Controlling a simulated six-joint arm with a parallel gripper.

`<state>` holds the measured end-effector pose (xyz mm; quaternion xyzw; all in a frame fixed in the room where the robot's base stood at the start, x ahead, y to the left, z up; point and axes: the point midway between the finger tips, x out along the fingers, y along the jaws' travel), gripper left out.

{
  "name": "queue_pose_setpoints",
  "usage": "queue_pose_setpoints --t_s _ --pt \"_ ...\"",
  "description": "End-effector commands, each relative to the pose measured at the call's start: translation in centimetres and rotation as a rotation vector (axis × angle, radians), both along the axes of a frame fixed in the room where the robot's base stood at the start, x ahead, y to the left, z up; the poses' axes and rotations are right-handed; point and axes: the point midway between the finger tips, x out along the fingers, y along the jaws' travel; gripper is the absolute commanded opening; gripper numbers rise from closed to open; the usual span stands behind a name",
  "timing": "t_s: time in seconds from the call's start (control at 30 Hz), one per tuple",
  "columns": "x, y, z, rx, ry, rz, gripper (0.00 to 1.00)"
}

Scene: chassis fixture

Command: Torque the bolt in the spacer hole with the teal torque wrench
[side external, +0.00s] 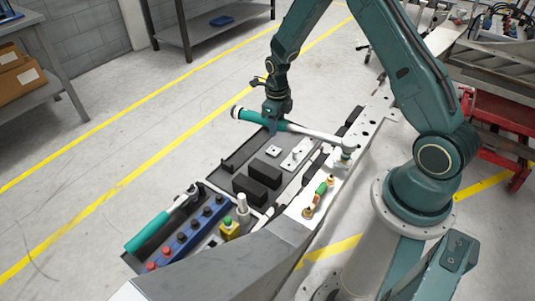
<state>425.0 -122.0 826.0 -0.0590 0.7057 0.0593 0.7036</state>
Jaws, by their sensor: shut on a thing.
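My gripper (276,120) is shut on the teal handle of the torque wrench (252,116). The wrench lies nearly level, its pale shaft reaching right so that its head is over a spot on the light perforated chassis rail (369,123). A small pale and brownish part (346,156) shows just under the wrench head. I cannot tell whether the head is seated on a bolt; the bolt and the spacer hole are hidden or too small to make out.
A dark tray (228,177) with black blocks sits below the wrench. A second teal-handled tool (150,232) lies front left, beside a blue strip (190,240) with knobs. Open floor lies left.

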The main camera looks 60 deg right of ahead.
Motion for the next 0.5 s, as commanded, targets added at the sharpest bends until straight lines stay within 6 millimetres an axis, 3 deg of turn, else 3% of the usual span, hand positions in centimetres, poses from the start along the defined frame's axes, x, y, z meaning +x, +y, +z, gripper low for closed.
queue_pose_setpoints --t_s 0.5 --pt "0.17 -0.02 0.82 -0.001 -0.005 0.0 0.0"
